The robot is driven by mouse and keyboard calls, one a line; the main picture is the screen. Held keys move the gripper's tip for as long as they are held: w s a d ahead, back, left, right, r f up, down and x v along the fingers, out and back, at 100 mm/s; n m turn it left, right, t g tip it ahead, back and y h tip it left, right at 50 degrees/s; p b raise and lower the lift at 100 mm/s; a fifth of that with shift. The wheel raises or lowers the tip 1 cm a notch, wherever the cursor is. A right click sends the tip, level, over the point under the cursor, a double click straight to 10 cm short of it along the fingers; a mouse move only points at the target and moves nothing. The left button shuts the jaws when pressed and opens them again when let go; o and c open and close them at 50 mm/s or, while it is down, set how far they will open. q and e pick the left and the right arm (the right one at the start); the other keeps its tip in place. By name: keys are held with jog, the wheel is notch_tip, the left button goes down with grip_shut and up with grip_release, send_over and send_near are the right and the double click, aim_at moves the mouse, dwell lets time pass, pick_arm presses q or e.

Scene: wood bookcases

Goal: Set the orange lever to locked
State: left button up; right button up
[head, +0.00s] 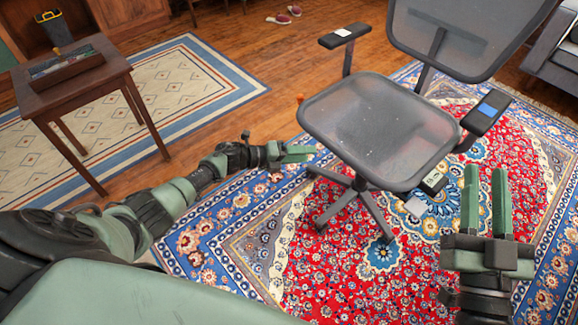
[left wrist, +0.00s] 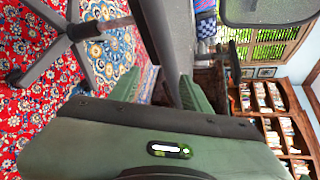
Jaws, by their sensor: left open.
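The orange lever (head: 300,98) shows as a small orange tip at the left edge of the grey office chair's seat (head: 378,128). Its exact setting is too small to tell. My left gripper (head: 301,152) is open, below the lever and beside the seat's near left side. In the left wrist view its green fingers (left wrist: 160,92) frame part of the dark chair beyond them; I cannot tell whether they touch it. The lever is not clear in that view. My right gripper (head: 485,180) is open and empty, right of the seat, with its fingers pointing away.
The chair stands on a red and blue patterned rug (head: 330,275). Its armrests (head: 345,36) and wheeled base (head: 360,185) stick out around the seat. A small wooden table (head: 115,75) stands at the left. Open floor (head: 250,50) lies behind, and a sofa (head: 555,55) at the upper right.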

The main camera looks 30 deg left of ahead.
pick_arm(q)
jog(key=s+a+f+n+t+y+p, duration=0.2)
jog(key=s+f+n+y+p, duration=0.1)
jog(key=f+n, duration=0.3)
jog(key=shift+s+n+y, duration=0.4)
jog(key=shift+s+n, duration=0.25)
jog(key=shift+n, duration=0.55)
pick_arm(e)
jog(key=shift+r, duration=2.05)
